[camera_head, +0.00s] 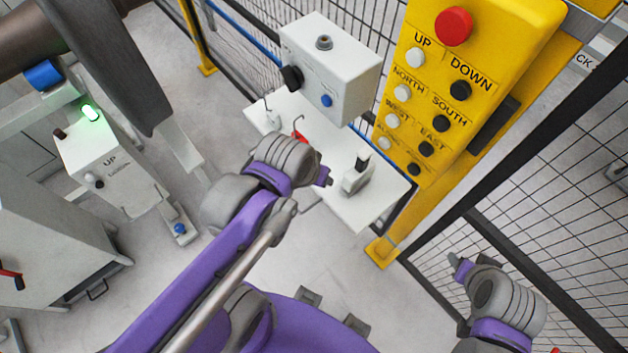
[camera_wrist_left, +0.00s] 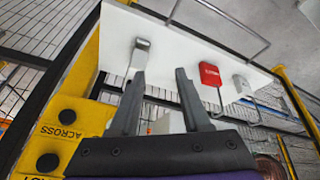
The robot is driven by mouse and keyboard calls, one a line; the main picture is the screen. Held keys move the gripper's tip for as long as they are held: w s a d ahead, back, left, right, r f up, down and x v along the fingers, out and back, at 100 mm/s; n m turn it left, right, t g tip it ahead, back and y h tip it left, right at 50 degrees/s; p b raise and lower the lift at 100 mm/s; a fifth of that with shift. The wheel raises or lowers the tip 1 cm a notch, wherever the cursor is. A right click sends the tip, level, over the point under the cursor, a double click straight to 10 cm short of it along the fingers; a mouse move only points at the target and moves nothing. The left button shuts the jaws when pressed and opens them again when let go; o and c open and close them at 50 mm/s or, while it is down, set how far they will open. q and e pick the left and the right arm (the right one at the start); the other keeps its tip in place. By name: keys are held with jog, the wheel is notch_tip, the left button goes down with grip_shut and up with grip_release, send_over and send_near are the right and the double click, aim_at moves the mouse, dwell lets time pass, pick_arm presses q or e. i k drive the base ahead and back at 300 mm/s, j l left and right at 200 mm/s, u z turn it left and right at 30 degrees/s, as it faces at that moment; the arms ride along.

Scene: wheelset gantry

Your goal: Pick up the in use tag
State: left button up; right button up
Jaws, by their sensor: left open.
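A red tag (camera_wrist_left: 209,74) with white lettering, too small to read, is on the white shelf (camera_wrist_left: 185,45) in the left wrist view, just right of my fingers. In the head view a red piece (camera_head: 299,131), partly hidden by my left arm, shows on the same shelf (camera_head: 345,207). My left gripper (camera_wrist_left: 159,74) is open with nothing between its fingers; in the head view it (camera_head: 327,179) is over the shelf, nearer the viewer than the red piece. My right gripper (camera_head: 458,265) is at the lower right, away from the shelf; its jaws are too small to read.
A grey control box (camera_head: 330,68) and a yellow button panel (camera_head: 452,85) stand behind. Black mesh fencing (camera_head: 540,150) borders the right.

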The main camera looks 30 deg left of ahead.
aim_at(273, 116)
jog(key=j+u, duration=0.2)
jog(key=u, duration=1.15)
jog(key=k+j, duration=0.05)
